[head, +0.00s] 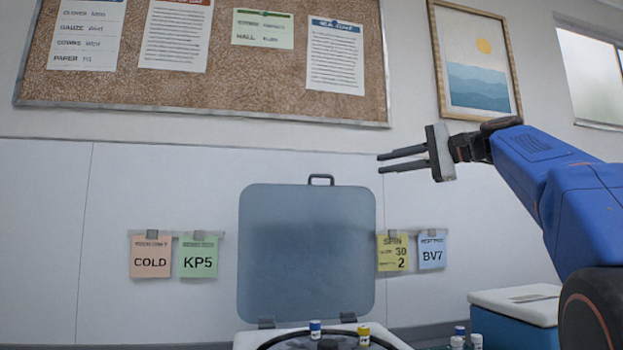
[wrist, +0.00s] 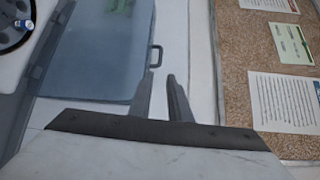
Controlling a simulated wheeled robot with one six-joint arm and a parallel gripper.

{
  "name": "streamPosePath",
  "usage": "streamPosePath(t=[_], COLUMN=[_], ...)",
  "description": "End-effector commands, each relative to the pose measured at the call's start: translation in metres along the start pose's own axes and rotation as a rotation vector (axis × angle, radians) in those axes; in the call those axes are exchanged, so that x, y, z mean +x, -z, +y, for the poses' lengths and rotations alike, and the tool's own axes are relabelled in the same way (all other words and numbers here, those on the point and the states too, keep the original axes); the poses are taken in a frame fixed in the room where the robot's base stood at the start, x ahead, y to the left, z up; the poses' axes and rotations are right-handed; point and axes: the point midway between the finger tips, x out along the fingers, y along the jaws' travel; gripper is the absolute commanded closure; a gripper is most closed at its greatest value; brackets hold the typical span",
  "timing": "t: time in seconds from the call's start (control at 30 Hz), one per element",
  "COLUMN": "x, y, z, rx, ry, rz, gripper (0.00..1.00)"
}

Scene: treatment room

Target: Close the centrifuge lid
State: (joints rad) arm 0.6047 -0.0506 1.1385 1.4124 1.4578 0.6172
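The centrifuge lid (head: 306,250) stands upright and open behind the centrifuge body (head: 240,342) in the head view. It is a translucent blue-grey panel with a dark handle (head: 321,178) at its top edge and hinges at its bottom. My gripper (head: 380,162) is right of the handle and a little higher, with its two dark fingers apart and nothing between them. In the wrist view the lid (wrist: 95,62) lies to the left, and its handle (wrist: 155,55) shows just beyond the fingertips (wrist: 160,73). The gripper does not touch the handle.
Tubes with a blue cap (head: 315,329) and a yellow cap (head: 363,334) stand in the centrifuge. Notes, including an orange one (head: 151,257), flank the lid on the wall. A blue box with a white lid (head: 515,318) stands right. A cork board (head: 262,65) hangs above.

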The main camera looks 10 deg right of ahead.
Motion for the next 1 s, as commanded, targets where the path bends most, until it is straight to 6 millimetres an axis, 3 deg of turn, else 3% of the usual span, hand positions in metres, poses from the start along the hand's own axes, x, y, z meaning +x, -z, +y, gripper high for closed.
streamPosePath(t=[0.27, 1.0], x=[0.02, 0.124], y=[0.0, 0.0], z=[0.0, 0.0], rx=[0.001, 0.001], ry=[0.001, -0.001], rz=[-0.004, -0.003], gripper=[0.83, 0.83])
